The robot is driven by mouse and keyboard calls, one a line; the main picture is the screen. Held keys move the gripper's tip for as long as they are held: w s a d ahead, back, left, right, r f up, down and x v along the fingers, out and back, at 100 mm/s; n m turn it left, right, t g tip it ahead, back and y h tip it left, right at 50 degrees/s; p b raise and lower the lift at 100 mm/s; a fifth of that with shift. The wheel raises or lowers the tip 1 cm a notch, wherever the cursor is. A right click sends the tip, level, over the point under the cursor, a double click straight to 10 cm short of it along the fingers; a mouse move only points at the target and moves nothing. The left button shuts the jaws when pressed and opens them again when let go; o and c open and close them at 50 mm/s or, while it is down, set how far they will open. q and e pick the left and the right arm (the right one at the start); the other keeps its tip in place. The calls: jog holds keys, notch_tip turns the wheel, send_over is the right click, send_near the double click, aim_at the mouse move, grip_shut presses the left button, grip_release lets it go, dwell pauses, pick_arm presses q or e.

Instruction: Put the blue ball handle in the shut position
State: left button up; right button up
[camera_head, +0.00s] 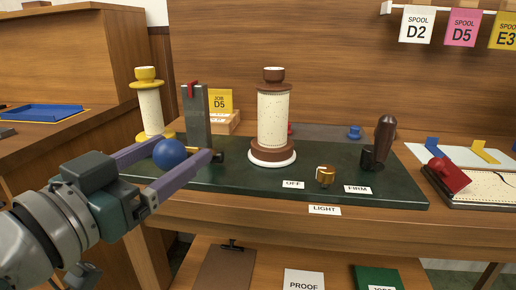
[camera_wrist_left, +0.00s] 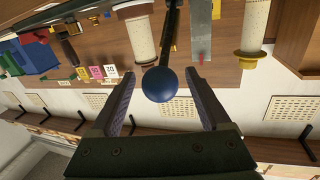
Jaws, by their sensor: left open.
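The blue ball handle (camera_head: 170,153) is at the left part of the dark green machine bed (camera_head: 330,190), in front of a grey upright block (camera_head: 196,118). In the left wrist view the blue ball (camera_wrist_left: 160,84) sits on the end of a dark rod (camera_wrist_left: 169,30). My left gripper (camera_head: 180,154) is open, with one finger on each side of the ball. In the left wrist view the fingers (camera_wrist_left: 160,88) show a gap on both sides of the ball. My right gripper is not in view.
A paper-wrapped spool (camera_head: 272,115) stands mid-bed, and a yellow spool (camera_head: 148,105) stands behind the ball. A brass knob (camera_head: 325,175) and a dark wooden handle (camera_head: 384,138) are to the right. A red object (camera_head: 450,173) lies further right.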

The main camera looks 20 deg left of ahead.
pick_arm(q)
grip_shut()
dwell(0.7)
dwell(0.3)
